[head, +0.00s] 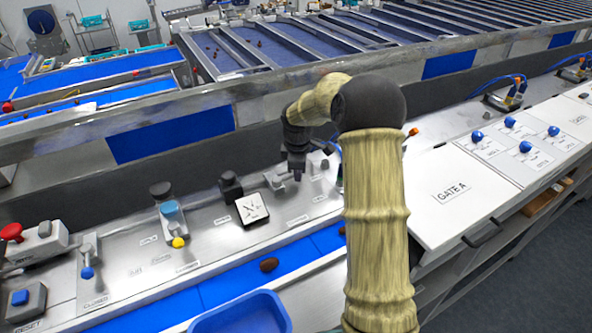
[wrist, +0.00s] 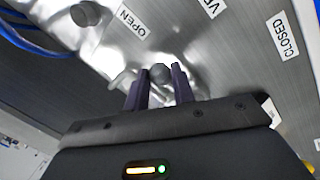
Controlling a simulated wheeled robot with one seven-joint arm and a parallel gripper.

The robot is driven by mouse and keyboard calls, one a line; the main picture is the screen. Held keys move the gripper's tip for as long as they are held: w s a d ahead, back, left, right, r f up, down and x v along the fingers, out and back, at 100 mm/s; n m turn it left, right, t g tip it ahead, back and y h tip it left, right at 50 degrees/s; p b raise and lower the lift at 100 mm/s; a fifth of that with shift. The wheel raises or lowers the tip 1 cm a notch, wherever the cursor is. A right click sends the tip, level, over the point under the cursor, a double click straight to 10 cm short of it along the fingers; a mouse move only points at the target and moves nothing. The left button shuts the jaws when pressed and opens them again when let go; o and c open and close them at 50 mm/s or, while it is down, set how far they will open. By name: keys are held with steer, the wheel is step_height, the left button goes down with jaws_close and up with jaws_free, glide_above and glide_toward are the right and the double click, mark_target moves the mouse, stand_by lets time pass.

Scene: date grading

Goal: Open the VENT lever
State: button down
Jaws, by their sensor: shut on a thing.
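The VENT lever shows in the wrist view as a round grey knob (wrist: 160,74) on a shiny metal panel, between the two dark fingers of my gripper (wrist: 160,82). The fingers are shut on it. An OPEN label (wrist: 124,21) lies above left of the knob, part of a VENT label (wrist: 212,6) at the top edge, and a CLOSED label (wrist: 286,36) to the right. In the picture the knob is nearer OPEN than CLOSED. In the head view my gripper (head: 296,172) is down at the panel, and it largely hides the lever.
Left of my gripper stand a white dial plate (head: 252,208), a blue-topped control (head: 172,215) and a blue-knobbed lever (head: 87,272). A blue belt (head: 220,282) with a date (head: 268,264) and a blue bin (head: 240,315) are in front. A round grey knob (wrist: 88,13) is nearby.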

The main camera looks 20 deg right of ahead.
steer(key=shift+a, duration=0.1)
steer(key=c, duration=1.5)
jaws_free()
steer(key=o, duration=0.3)
steer(key=shift+w, duration=0.1)
steer(key=shift+a+f, duration=0.1)
steer(key=shift+a, duration=0.05)
steer(key=shift+s+d+r, duration=0.2)
steer(key=shift+d+r, duration=0.15)
steer(key=shift+r, duration=0.05)
steer(key=s+r+b, duration=0.1)
steer(key=r, duration=0.4)
steer(key=s+a+r+b, duration=0.1)
steer(key=r+b, duration=0.1)
steer(key=r, duration=0.4)
steer(key=s+r+b, duration=0.1)
steer(key=r, duration=0.4)
steer(key=shift+a+r+b, duration=0.25)
steer(key=shift+a+b, duration=0.05)
steer(key=shift+a, duration=0.1)
